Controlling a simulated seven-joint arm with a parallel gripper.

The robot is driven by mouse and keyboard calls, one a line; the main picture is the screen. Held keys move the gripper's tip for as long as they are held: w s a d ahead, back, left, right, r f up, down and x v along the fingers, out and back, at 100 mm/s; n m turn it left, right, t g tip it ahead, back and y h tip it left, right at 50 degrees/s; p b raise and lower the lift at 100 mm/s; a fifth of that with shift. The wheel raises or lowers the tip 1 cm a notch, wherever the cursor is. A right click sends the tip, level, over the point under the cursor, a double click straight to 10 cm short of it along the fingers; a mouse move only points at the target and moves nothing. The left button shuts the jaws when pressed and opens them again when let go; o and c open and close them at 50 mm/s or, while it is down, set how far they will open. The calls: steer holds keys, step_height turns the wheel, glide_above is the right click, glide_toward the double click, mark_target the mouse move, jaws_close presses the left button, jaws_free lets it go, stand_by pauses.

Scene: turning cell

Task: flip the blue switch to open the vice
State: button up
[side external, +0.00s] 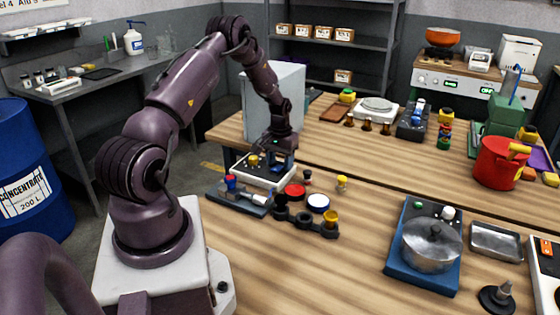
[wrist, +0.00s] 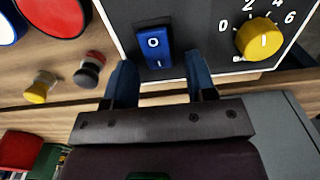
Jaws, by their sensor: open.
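The blue switch (wrist: 155,47) is a rocker marked O and I on a dark panel with a white edge. In the wrist view it lies just beyond my gripper (wrist: 160,82). The two blue-tipped fingers are apart, one on each side of the switch's lower end, with nothing between them. I cannot tell whether they touch the panel. In the side external view my gripper (side external: 283,160) hangs low over the white-edged control box (side external: 272,180) and hides the switch. A dark low fixture (side external: 240,197) with a grey cylinder sits in front of the box; I cannot tell if it is the vice.
A yellow dial knob (wrist: 260,40) is right of the switch on the same panel. Small black (wrist: 90,70) and yellow (wrist: 40,88) pieces stand left of the box. A grey cabinet (side external: 287,100) rises behind. Open wood lies right of the dark holder (side external: 303,220).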

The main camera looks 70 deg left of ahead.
steer(key=shift+c, duration=0.2)
steer(key=c, duration=0.9)
steer(key=shift+s+d+r+t+y, duration=0.1)
steer(key=shift+s+t+y, duration=0.05)
steer(key=shift+t+y, duration=0.4)
steer(key=shift+s+d+r+t+y, duration=0.1)
steer(key=shift+t+y, duration=0.45)
steer(key=o, duration=0.9)
steer(key=shift+o, duration=0.2)
steer(key=v, duration=1.3)
